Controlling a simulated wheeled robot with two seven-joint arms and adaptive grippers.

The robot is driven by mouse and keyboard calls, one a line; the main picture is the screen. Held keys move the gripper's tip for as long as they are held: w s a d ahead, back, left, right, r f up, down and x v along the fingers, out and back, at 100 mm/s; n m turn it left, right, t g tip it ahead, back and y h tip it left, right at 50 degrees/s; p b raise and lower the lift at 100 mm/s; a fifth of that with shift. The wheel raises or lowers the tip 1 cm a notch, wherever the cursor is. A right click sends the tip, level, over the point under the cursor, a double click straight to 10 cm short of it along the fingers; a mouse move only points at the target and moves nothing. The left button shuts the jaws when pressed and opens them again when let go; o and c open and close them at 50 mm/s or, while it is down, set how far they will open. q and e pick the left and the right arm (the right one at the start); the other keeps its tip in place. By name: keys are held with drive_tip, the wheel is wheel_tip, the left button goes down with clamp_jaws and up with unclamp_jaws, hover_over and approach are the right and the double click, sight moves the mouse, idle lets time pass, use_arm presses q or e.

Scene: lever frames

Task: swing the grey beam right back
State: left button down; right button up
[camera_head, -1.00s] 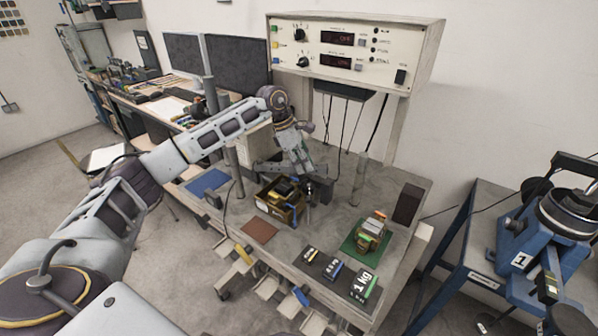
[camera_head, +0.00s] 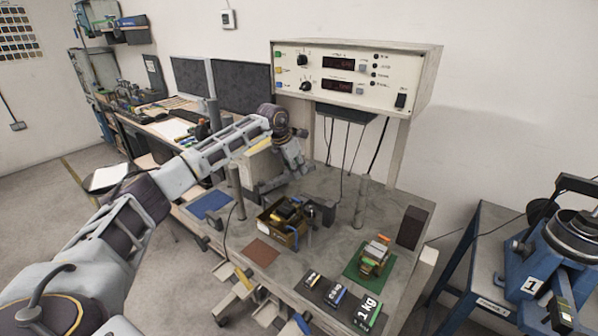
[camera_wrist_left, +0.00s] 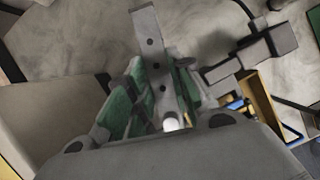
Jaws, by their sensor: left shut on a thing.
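The grey beam (camera_wrist_left: 153,50) is a flat bar with a row of dark holes. It runs up the middle of the left wrist view, between the green-padded fingers of my left gripper (camera_wrist_left: 152,108). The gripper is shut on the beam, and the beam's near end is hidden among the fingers. In the head view my left gripper (camera_head: 300,170) is over the back of the bench, behind the open box. The beam is too small and covered there to make out clearly. My right gripper is not in view.
An open box (camera_head: 268,223) of small parts stands in front of the gripper, with a grey block (camera_head: 322,210) beside it. A cream box (camera_head: 261,168) is close on the left.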

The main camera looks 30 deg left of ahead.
sight(285, 171)
use_arm(q)
drive_tip(key=shift+w+a, duration=0.1)
drive_tip(key=shift+a, duration=0.05)
drive_tip(key=c, duration=1.3)
unclamp_jaws()
drive_tip(key=shift+o, duration=0.2)
drive_tip(key=shift+r, duration=0.15)
drive_tip(key=v, duration=1.1)
drive_tip(key=shift+s+r, duration=0.3)
drive_tip(key=shift+r, duration=0.05)
